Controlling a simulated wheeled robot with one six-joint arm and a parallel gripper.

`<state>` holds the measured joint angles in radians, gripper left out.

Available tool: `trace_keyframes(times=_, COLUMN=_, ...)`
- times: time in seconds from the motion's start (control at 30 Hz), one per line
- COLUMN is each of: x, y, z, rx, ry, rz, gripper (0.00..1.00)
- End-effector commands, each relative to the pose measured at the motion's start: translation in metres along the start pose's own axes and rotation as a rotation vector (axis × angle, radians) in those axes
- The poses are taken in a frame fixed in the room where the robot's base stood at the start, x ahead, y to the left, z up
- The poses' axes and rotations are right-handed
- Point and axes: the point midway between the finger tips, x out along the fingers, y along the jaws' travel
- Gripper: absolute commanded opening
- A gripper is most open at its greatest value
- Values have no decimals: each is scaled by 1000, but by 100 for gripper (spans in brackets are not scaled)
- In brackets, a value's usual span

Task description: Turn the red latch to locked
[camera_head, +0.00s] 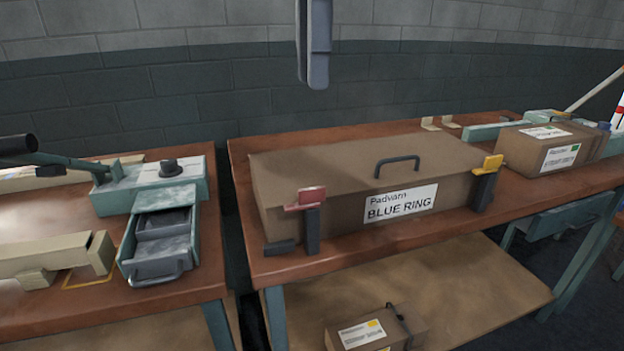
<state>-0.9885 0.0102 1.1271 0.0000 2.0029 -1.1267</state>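The red latch (306,198) is a red lever at the front left corner of a long brown case (340,165). It sits on top of a dark upright post and lies roughly level, reaching a little to the left of the post. The case is labelled "Padvarn BLUE RING" and has a dark handle on its closed lid. A yellow latch (488,165) sits on a similar post at the case's right. My gripper (315,45) hangs at the top centre, above the case and apart from the red latch. It is cut off by the frame edge, and its finger opening cannot be made out.
The case stands on a brown workbench (245,190). A small box (545,145) is at its right end. A left bench holds a green unit with an open drawer (158,250). Another box (375,330) is on the lower shelf.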

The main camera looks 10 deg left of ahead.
Motion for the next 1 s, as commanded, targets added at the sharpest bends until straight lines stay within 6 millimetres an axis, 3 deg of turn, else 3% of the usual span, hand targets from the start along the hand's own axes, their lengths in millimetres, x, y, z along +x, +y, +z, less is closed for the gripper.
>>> trace_keyframes(times=0.27, x=22, y=-1, z=-1, rx=-8, ry=-2, rz=-4, gripper=25)
trace_keyframes(times=1.0, x=148, y=-1, z=-1, rx=-6, ry=-1, rz=-3, gripper=25)
